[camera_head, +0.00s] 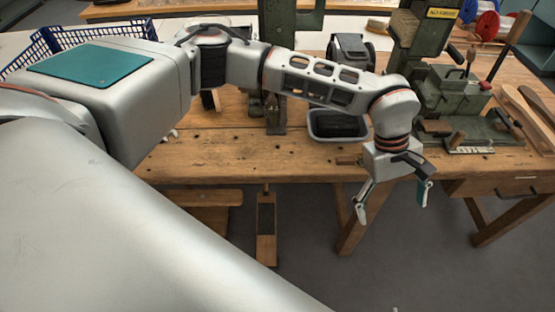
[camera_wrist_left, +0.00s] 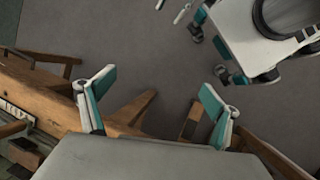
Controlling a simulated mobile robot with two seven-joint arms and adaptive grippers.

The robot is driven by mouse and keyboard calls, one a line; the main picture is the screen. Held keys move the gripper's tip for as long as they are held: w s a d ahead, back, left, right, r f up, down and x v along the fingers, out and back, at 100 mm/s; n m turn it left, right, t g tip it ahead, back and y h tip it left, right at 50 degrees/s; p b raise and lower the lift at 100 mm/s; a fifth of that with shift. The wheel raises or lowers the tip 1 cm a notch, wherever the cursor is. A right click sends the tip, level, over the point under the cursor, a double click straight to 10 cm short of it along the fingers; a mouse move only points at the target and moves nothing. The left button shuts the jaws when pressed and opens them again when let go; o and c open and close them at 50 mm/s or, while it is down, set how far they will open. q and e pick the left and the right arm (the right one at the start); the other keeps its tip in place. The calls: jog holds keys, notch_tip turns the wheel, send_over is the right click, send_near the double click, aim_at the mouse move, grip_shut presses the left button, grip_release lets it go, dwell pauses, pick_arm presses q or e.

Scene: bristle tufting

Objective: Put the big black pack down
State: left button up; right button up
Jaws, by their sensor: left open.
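My left gripper (camera_head: 392,205) hangs in front of the bench's front edge, pointing down with its fingers spread. In the left wrist view (camera_wrist_left: 157,84) its two teal-padded fingers stand wide apart with only floor and bench timber between them, so it is empty. A dark mass (camera_head: 338,124), which may be the big black pack, lies in a grey tray (camera_head: 312,134) on the bench. It is apart from the gripper, to its left and farther back. My forearm passes above it.
The wooden bench (camera_head: 230,150) carries a green machine (camera_head: 450,95) at right, a green column (camera_head: 276,110) and a dark device (camera_head: 351,48) behind my arm. A blue crate (camera_head: 45,42) is at far left. Grey floor (camera_head: 400,265) is open before the bench, with timber legs below.

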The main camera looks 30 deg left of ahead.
pick_arm(q)
jog(key=s+d+r+n+g+h, duration=0.25)
jog(key=s+d+h, duration=0.25)
jog(key=s+d, duration=0.4)
jog(key=d+r+n+t+h, duration=0.2)
jog(key=d+r+n+h, duration=0.4)
jog(key=r+n+h, duration=0.75)
jog(key=w+a+f+n+t+y, duration=0.4)
jog(key=w+a+n+t, duration=0.35)
jog(key=n+t, duration=0.7)
jog(key=w+a+f+n+t+y, duration=0.3)
jog(key=a+f+n+y, duration=0.5)
jog(key=a+f+n, duration=0.65)
jog(key=s+a+f+n+g+y, duration=0.2)
jog(key=s+a+f+n+y, duration=0.2)
jog(key=s+a+f+n, duration=0.3)
jog(key=s+a+f+n+g+y, duration=0.3)
jog(key=s+a+f+n, duration=0.4)
jog(key=f, duration=0.6)
jog(key=shift+s+a+y, duration=0.45)
jog(key=shift+a+y, duration=0.2)
jog(key=shift+a, duration=0.15)
jog(key=shift+r, duration=0.15)
